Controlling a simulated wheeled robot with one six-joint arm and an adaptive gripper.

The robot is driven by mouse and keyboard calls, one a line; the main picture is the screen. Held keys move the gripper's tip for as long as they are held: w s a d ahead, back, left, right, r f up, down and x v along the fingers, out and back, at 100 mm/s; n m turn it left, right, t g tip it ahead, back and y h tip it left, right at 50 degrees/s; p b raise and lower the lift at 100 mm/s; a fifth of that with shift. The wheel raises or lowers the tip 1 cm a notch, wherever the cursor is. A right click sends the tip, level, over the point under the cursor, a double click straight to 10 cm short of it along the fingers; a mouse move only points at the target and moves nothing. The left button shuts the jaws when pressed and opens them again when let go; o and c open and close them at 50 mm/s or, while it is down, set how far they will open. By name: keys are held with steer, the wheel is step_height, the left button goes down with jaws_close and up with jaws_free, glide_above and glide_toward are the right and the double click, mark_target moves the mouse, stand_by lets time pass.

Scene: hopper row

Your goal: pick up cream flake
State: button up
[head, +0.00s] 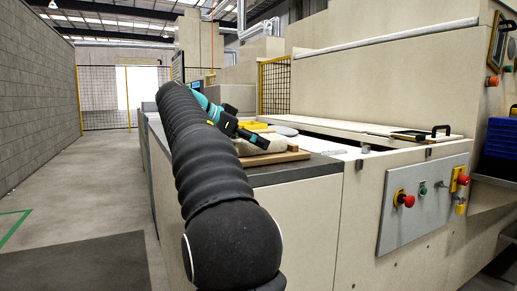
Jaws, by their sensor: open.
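A pale cream lump (274,145), which may be the cream flake, lies by a brown wooden board (285,157) on the dark counter top. My black arm reaches forward over the counter and covers much of the left side. My gripper (262,140), black with teal parts behind it, points right and down at the lump. It overlaps the lump in this view; I cannot tell whether they touch. The jaws are open, but the gap between the fingers is too small to see clearly. Part of the lump is hidden behind the gripper.
A yellow item (254,126) and a grey round disc (284,131) lie just beyond. A cream machine with a control panel (424,203) stands at right, near a blue bin (499,140). The floor aisle (95,190) at left is clear.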

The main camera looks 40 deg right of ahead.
steer(key=c, duration=1.3)
steer(key=shift+o, duration=0.2)
steer(key=shift+r, duration=0.1)
step_height(320, 180, up, 4)
steer(key=shift+p, duration=0.9)
steer(key=s+d+r+p, duration=0.2)
steer(key=d+r, duration=0.4)
steer(key=d, duration=0.5)
steer(key=shift+s+d+r+p, duration=0.2)
steer(key=shift+r+p, duration=0.15)
steer(key=shift+p, duration=0.05)
steer(key=shift+w+a, duration=0.1)
steer(key=shift+a, duration=0.1)
